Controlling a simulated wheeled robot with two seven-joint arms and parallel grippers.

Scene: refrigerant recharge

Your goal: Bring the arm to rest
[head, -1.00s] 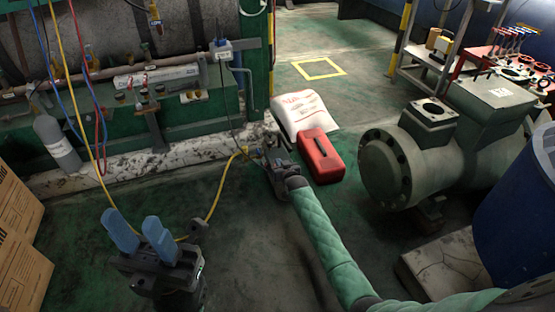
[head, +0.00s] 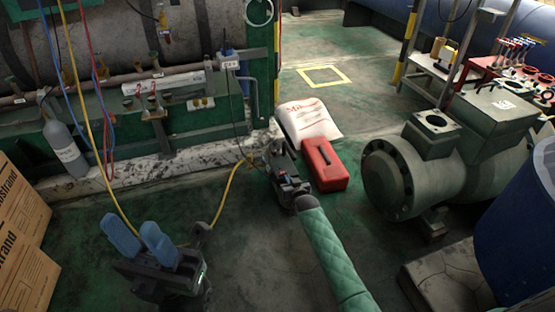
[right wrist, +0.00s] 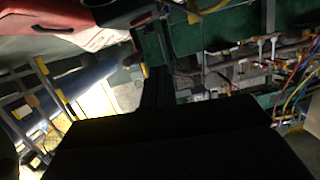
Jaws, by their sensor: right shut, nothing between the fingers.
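My right gripper (head: 275,150) is shut and empty. In the head view it is at mid-picture, pointing away from me, with my green-sleeved arm reaching up to it from the lower right. It appears just left of the red case (head: 325,166); I cannot tell its height above the floor. My left gripper (head: 130,222) is at the lower left with its two blue fingers pointing up, apart and empty. In the right wrist view a large dark shape hides the lower middle, and the fingertips cannot be made out.
A yellow hose (head: 228,185) runs close by the right gripper. A white sack (head: 308,120) lies behind the red case. A grey compressor (head: 405,175) and blue barrel (head: 520,215) stand right. A grey cylinder (head: 65,147) and cardboard boxes (head: 22,245) are left. Floor shows between the grippers.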

